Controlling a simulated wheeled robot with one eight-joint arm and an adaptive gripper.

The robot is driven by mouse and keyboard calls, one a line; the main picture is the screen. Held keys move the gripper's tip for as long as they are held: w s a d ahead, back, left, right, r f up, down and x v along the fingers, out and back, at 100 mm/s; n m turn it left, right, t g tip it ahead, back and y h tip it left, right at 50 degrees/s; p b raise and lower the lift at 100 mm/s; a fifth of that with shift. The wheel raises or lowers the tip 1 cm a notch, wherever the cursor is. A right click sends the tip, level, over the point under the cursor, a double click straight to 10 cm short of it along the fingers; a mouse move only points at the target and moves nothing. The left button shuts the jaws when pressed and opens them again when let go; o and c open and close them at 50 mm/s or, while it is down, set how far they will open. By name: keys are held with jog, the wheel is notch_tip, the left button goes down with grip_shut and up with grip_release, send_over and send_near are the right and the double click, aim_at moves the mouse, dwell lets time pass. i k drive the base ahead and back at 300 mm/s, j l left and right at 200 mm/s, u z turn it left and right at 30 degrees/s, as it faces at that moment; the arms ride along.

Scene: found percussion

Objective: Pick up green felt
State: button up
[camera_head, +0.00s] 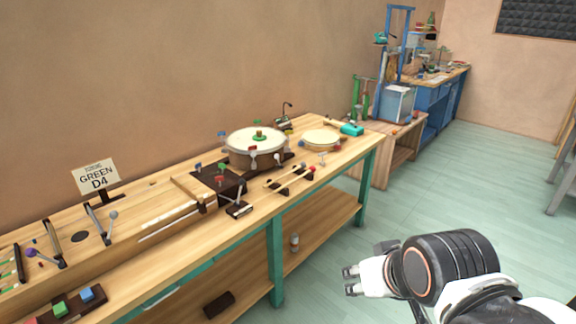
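No thing in view is plainly marked as the green felt. A small green block (60,308) sits beside a blue block (87,293) on a dark holder at the bench's near left corner. Another small green piece (259,134) sits on top of the round drum (256,145). A sign (96,177) reading "GREEN D4" stands at the bench's back left. My gripper (350,281) is at lower right over the floor, apart from the bench.
The wooden bench (150,262) has teal legs and a lower shelf bearing a dark block (219,304). Mallets (290,180), a dark box (217,180) and a flat drum (321,139) crowd its top. A blue workbench (437,105) stands behind.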

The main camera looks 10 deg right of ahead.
aim_at(259, 137)
jog(key=i+u, duration=0.2)
jog(key=u, duration=0.2)
jog(key=i+u, duration=0.15)
jog(key=u, duration=0.25)
